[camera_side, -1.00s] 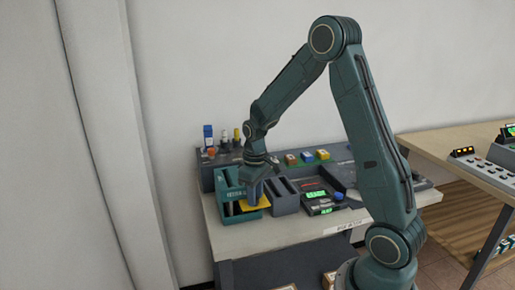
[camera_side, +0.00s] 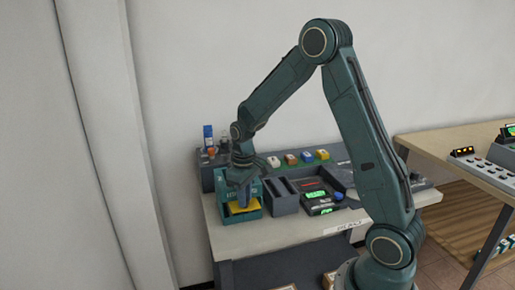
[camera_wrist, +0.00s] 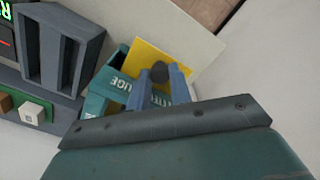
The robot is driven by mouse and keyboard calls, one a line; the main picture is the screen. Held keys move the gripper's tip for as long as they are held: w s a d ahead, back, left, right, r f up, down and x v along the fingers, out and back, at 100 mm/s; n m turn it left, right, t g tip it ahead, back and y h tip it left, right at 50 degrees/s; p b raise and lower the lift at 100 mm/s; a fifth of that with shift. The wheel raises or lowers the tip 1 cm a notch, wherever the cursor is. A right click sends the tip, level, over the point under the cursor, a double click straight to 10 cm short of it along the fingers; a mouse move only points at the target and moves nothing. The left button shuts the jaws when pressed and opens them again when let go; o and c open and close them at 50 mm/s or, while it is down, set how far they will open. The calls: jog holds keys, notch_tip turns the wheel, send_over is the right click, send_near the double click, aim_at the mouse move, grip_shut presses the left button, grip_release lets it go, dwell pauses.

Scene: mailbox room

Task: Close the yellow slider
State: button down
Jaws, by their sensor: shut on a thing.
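The yellow slider (camera_side: 244,209) is a flat plate in the teal gauge box (camera_side: 222,211) at the left end of the bench. In the wrist view the yellow slider (camera_wrist: 146,54) bears a dark round knob (camera_wrist: 160,72), and part of the plate shows past the box (camera_wrist: 95,104). My gripper (camera_side: 242,200) reaches down over the slider. In the wrist view its two blue-grey fingers (camera_wrist: 160,80) are shut on the knob, one on each side. The fingers and wrist hide part of the box and plate.
A grey slotted holder (camera_side: 283,196) stands just right of the box, with a device with green displays (camera_side: 321,203) beyond it. Bottles (camera_side: 208,136) and small coloured blocks (camera_side: 306,156) stand on the back ledge.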

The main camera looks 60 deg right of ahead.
jog(key=shift+w+a, duration=0.2)
jog(key=c, duration=1.5)
grip_release()
jog(key=shift+r, duration=0.2)
jog(key=shift+r, duration=0.3)
notch_tip(320, 180, up, 13)
